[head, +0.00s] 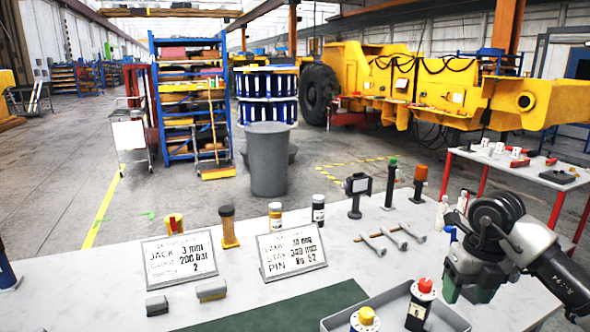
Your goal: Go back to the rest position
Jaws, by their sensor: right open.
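My right gripper (468,289) is at the right, above the bench near the back right corner of a grey tray (454,318). It is open, with its fingers pointing down, and no object shows between them. In the tray stand a red-topped cylinder (420,306) and a yellow-topped one (365,320), both to the left of the gripper and cut off or partly hidden by the frame and tray wall. My left gripper does not show.
A dark blue item (7,274) stands at the left edge.

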